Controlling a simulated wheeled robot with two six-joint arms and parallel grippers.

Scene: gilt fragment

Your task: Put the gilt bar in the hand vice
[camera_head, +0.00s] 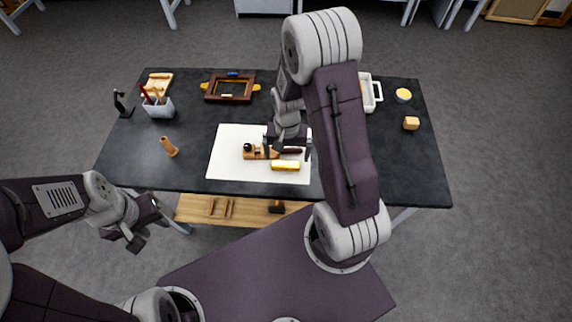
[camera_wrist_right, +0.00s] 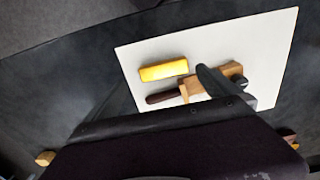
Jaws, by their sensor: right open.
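The gilt bar (camera_head: 286,166) is a shiny yellow block lying flat on a white mat (camera_head: 226,160); it also shows in the right wrist view (camera_wrist_right: 164,70). The hand vice (camera_head: 250,154) lies right beside it, with a light wooden body and a dark handle (camera_wrist_right: 162,98). My right gripper (camera_head: 290,150) is open and empty above the vice and bar, and hides part of the vice. In the right wrist view one dark finger crosses in front of the vice's wooden body (camera_wrist_right: 233,69). My left gripper (camera_head: 125,238) is open and empty, off the table's front left edge.
A wooden cone (camera_head: 169,146) and a white tool cup (camera_head: 159,108) stand at left. A dark framed tray (camera_head: 231,88) is at the back. A white tray (camera_head: 371,92), a round yellow-topped tin (camera_head: 403,94) and a small tan block (camera_head: 411,123) are at right. The front right tabletop is clear.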

